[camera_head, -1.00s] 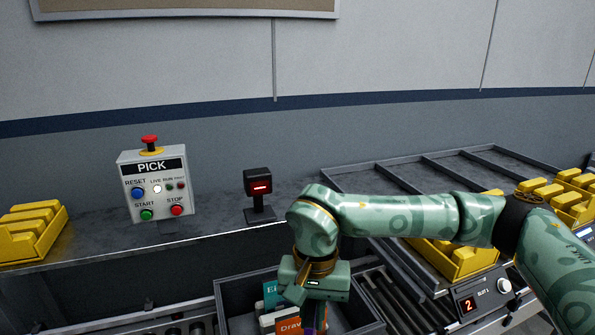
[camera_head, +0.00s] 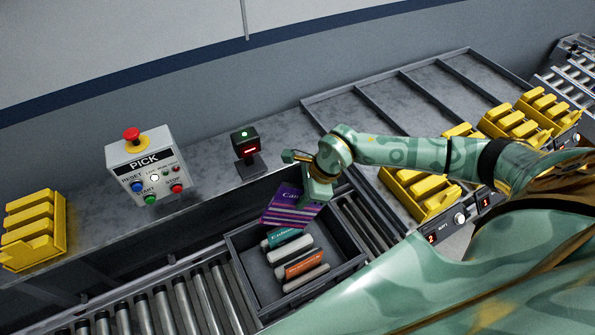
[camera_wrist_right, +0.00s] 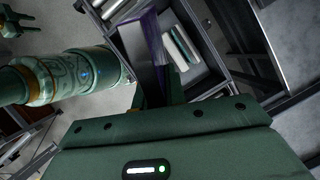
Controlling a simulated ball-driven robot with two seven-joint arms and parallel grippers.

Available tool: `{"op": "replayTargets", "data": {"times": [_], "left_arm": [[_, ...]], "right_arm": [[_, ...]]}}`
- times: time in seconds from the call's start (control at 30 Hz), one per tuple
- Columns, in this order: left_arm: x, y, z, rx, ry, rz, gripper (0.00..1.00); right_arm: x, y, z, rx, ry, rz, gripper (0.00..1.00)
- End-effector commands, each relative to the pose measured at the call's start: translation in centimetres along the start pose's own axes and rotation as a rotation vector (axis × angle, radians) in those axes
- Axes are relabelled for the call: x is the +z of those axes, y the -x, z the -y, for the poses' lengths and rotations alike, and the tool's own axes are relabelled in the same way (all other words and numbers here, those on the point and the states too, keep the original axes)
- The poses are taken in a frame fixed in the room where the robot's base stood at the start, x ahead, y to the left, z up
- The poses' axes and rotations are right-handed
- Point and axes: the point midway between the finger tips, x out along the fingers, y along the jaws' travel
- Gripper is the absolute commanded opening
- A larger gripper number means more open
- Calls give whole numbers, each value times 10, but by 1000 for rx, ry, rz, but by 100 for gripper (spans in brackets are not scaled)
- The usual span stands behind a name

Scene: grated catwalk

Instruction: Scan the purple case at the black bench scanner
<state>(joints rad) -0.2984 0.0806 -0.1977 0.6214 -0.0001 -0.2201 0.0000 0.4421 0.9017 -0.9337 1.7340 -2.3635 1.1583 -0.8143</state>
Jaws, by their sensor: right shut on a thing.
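The purple case (camera_head: 290,207), with striped lower part and white lettering, is held tilted in my right gripper (camera_head: 316,192). The gripper is shut on its upper right part. The case hangs over the back edge of the grey tote (camera_head: 238,262), in front and to the right of the black bench scanner (camera_head: 246,150), apart from it. The scanner shows a red line on its face and a lit green light on top. In the right wrist view, the case (camera_wrist_right: 156,42) is edge-on between the fingers, partly hidden.
The tote holds a teal box (camera_head: 281,236), an orange box (camera_head: 300,264) and pale ones. The PICK control box (camera_head: 146,166) stands left of the scanner. Yellow bins (camera_head: 35,230) stand at far left and right. Rollers (camera_head: 190,300) run beside the tote. Bench is clear around the scanner.

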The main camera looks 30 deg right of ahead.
Motion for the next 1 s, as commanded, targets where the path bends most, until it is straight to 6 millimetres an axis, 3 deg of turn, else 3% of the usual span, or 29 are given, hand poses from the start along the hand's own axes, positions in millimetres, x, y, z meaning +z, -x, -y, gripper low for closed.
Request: {"op": "replayTargets", "data": {"times": [0.47,0.8,1.0], "left_arm": [[5,1,-2,3,-3,9,36],[-3,27,0,2,-3,0,36],[-4,31,0,2,-3,-1,36]], "right_arm": [[-1,0,-3,2,3,-1,0],[-16,9,-44,3,3,-3,0],[-21,9,-56,2,4,0,0]]}}
